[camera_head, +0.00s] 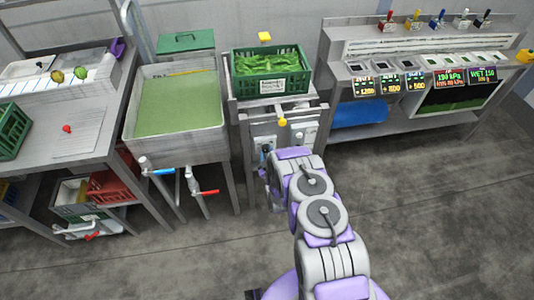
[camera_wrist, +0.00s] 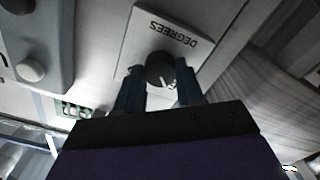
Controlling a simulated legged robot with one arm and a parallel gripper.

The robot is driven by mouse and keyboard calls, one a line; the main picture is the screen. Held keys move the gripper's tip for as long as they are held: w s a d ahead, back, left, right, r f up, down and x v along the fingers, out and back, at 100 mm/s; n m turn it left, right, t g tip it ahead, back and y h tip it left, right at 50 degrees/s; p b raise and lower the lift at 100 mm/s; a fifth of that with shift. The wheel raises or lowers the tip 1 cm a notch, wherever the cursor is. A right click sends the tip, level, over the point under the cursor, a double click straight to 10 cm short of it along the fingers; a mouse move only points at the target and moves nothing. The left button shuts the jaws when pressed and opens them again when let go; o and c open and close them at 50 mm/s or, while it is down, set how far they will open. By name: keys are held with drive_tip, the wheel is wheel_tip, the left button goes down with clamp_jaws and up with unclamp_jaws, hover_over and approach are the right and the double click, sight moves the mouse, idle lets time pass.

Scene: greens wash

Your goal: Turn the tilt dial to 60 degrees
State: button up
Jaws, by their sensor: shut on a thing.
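The tilt dial (camera_wrist: 160,70) is a dark round knob with a pale pointer mark. It sits on a white plate (camera_wrist: 170,32) lettered DEGREES, which appears upside down in the wrist view. My gripper (camera_wrist: 160,88) has its two dark fingers on either side of the dial, shut on it. The pointer's angle on the scale cannot be read. In the head view my arm reaches the front panel (camera_head: 298,131) of the stand under the green crate, and hides the dial and most of my gripper.
A green crate of greens (camera_head: 272,72) sits on the stand above the panel. A yellow knob (camera_head: 282,122) sticks out over the panel. Left is a sink (camera_head: 217,140) of green water with blue and red valve handles. Right is a bench with several displays (camera_head: 450,79). The floor is clear.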

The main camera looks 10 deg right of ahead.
drive_tip(key=shift+s+f, duration=0.15)
drive_tip(key=shift+f, duration=0.1)
drive_tip(key=o, duration=0.8)
drive_tip(key=shift+o, duration=1.2)
drive_tip(key=shift+r, duration=0.15)
